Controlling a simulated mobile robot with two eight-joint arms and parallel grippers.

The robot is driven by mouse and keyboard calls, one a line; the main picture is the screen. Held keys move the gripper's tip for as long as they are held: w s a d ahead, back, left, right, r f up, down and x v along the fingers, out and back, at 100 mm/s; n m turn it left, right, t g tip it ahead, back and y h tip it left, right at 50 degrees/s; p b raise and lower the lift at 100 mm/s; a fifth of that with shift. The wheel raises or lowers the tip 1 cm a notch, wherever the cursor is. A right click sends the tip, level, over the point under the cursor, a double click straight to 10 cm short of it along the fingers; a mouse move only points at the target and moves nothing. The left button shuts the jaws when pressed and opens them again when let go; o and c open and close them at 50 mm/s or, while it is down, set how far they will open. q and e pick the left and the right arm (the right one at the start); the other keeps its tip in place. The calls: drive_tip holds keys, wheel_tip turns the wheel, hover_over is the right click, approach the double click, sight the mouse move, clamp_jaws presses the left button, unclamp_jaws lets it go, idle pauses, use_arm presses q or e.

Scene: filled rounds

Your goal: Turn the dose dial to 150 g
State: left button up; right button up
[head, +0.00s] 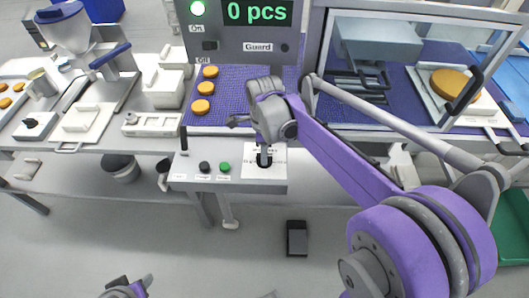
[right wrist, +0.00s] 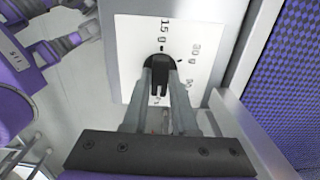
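The dose dial is a black round knob (right wrist: 160,66) on a white label plate (right wrist: 130,35). The right wrist view shows "15 g" above it and "30 g" to its upper right; other marks are cut off or hidden, and I see no 150 g mark. My right gripper (right wrist: 160,82) has one finger on each side of the dial's raised grip, with dark knob filling the gap. In the head view the right gripper (head: 264,158) points down at the plate (head: 249,165). The dial's pointer is hard to read. My left gripper (head: 128,290) is low at the bottom edge, partly cut off.
A black button (head: 204,167) and a green button (head: 224,168) sit left of the dial on the grey panel. Orange rounds (head: 205,88) lie on the purple belt behind.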

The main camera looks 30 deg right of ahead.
drive_tip(key=o, duration=0.4)
wheel_tip(320, 180, up, 11)
drive_tip(key=shift+p, duration=0.4)
drive_tip(key=shift+f, duration=0.1)
idle(0.4)
drive_tip(key=s+a+f+n+t, duration=0.2)
drive_tip(key=s+f+n, duration=0.4)
drive_tip(key=n, duration=0.6)
drive_tip(key=s+a+f+n+t+p, duration=0.1)
drive_tip(key=s+a+f+n+t, duration=0.2)
drive_tip(key=s+n, duration=0.6)
wheel_tip(320, 180, down, 3)
drive_tip(key=a+n, duration=0.2)
drive_tip(key=n, duration=0.1)
drive_tip(key=shift+f+n, duration=0.15)
drive_tip(key=shift+n, duration=0.15)
